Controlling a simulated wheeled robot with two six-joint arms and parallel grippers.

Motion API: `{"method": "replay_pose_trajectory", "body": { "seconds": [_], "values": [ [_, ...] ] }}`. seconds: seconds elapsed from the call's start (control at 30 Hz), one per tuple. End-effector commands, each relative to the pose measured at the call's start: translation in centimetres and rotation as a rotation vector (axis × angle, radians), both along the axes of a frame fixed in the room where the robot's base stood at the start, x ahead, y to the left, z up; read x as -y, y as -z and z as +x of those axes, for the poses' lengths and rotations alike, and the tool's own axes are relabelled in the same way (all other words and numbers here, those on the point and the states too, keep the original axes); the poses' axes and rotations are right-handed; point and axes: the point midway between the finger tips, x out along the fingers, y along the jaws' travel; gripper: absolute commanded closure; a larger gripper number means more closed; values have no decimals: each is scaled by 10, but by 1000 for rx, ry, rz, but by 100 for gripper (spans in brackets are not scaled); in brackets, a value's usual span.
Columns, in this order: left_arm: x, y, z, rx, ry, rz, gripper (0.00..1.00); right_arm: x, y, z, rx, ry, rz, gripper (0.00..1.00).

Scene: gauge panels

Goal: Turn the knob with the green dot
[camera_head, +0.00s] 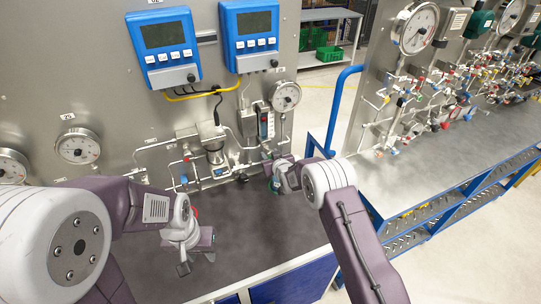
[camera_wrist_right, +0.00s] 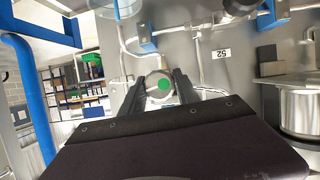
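The knob with the green dot (camera_wrist_right: 158,86) is round and grey, fixed to the panel, and shows in the middle of the right wrist view. The fingers of my right gripper (camera_wrist_right: 158,92) stand on both sides of it. They are apart, with a narrow gap showing at the left finger; I cannot tell whether the right finger touches the knob. In the head view my right gripper (camera_head: 276,178) is at the lower panel, and its wrist mostly hides the knob. My left gripper (camera_head: 196,262) hangs above the grey bench, empty, with its fingers apart.
The gauge panel (camera_head: 100,95) carries pipes, dials and two blue meters (camera_head: 163,45). A label "52" (camera_wrist_right: 221,54) is right of the knob. A blue rail (camera_head: 342,105) stands right of the bench. The bench top (camera_head: 270,235) is bare between my arms.

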Motion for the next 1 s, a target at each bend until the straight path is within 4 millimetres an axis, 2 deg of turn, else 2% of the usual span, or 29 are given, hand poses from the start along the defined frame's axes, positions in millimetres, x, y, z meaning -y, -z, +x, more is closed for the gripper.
{"method": "replay_pose_trajectory", "body": {
  "seconds": [0.13, 0.33, 0.53, 0.83, 0.87, 0.9, 1.0],
  "values": [
    [0, 2, 0, 0, 0, 0, 64, 0, 0, 0, -1, 1, 6, 100],
    [0, 20, 0, 0, 0, 0, 64, 2, 2, 1, -46, 1, 123, 100],
    [0, 22, 0, 0, 0, 0, 64, 1, 0, 1, -86, 1, 212, 100],
    [0, 22, 0, 0, 0, 0, 64, 1, -1, 0, -90, 3, 219, 100],
    [0, 22, 0, 0, 0, 0, 64, 1, -1, 0, -90, 3, 219, 54],
    [0, 22, 0, 0, 0, 0, 64, 1, -1, 0, -90, 3, 219, 43],
    [0, 22, 0, 0, 0, 0, 64, 1, -1, 0, -90, 1, 219, 42]
  ]
}}
